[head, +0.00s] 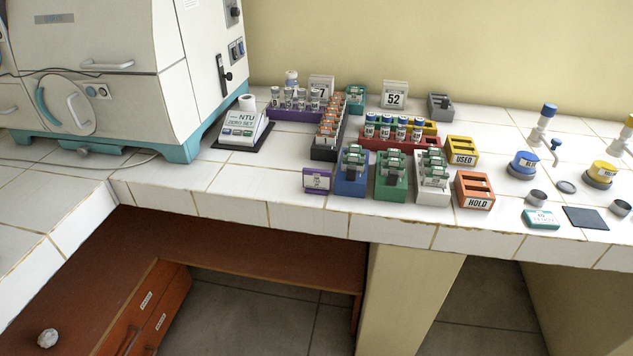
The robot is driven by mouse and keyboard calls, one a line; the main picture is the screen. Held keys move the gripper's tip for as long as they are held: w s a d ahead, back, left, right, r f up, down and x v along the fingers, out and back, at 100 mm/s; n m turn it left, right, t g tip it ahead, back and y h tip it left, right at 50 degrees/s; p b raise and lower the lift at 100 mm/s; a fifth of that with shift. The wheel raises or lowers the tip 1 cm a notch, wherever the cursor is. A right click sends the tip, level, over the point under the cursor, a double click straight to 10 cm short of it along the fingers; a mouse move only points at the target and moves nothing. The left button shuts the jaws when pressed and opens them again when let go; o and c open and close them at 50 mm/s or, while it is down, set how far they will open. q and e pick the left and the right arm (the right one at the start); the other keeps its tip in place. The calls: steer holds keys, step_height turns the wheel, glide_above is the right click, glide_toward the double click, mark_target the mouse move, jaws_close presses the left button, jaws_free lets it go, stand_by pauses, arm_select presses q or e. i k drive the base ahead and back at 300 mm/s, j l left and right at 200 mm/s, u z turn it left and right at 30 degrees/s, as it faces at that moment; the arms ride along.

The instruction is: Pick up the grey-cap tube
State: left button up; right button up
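I cannot single out the grey-cap tube with certainty at this size. A purple rack (290,115) at the back holds several small tubes (288,98) with pale or greyish caps. A red rack (372,142) holds several tubes with blue or green caps (402,122). A blue rack (351,187), a green rack (390,188) and a white rack (432,196) stand at the counter's front, holding small vials with greenish-grey tops. Neither of my grippers is in view.
A large white incubator (90,60) stands at the left. An NTU meter (243,126) sits beside it. An orange HOLD box (474,190) and a yellow USED box (462,150) stand right of the racks. Blue (523,163) and yellow-topped fittings are further right. The tiled counter's front left is clear.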

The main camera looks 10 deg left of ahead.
mark_target(302, 92)
steer(key=i+j, duration=0.1)
steer(key=j, duration=0.8)
steer(key=i+j, duration=0.15)
steer(key=j, duration=0.3)
